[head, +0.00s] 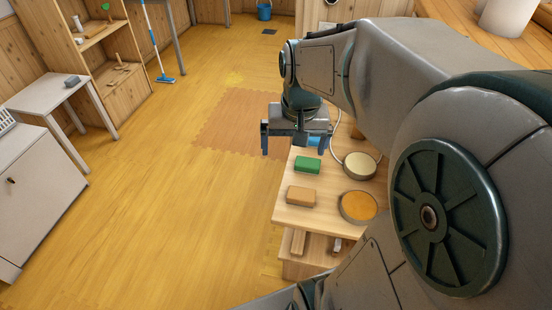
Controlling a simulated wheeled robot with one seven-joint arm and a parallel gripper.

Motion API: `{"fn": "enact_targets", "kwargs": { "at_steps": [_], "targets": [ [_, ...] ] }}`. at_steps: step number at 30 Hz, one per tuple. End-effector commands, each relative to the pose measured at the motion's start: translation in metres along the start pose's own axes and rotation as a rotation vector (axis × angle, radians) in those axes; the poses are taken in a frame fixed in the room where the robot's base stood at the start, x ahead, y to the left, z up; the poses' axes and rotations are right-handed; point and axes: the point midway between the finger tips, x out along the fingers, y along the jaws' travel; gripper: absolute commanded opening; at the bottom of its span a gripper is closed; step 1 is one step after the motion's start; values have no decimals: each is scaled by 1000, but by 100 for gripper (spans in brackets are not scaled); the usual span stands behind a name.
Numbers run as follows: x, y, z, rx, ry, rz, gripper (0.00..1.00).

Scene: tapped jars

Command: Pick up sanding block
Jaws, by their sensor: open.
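A tan-brown block (301,196) lies flat near the left edge of the wooden bench top (291,218); it looks like the sanding block, but I cannot be sure. A green block (307,164) lies behind it. A small grey block (72,81) lies on the pale table at the left. My gripper (294,148) is open, pointing down with its fingers spread, and nothing shows between them. In the picture it is just above and behind the green block. Its height over the bench is hard to tell.
Two round jars or tins, one pale-topped (360,166) and one orange-topped (358,206), stand right of the blocks. A blue item (313,141) is partly hidden by my gripper. A lower shelf (304,268) holds wooden pieces. The floor (165,190) at left is clear.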

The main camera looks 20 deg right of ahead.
Motion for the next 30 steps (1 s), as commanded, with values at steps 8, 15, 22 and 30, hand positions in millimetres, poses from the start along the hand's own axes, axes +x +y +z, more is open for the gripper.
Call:
{"fn": "enact_targets", "kwargs": {
  "at_steps": [8, 15, 22, 30],
  "targets": [
    [108, 33, -36, 180, -97, 37, 100],
    [139, 48, -49, 249, -132, 53, 100],
    [173, 50, -45, 255, -140, 55, 100],
    [217, 51, -39, 254, -137, 55, 100]
  ]
}}
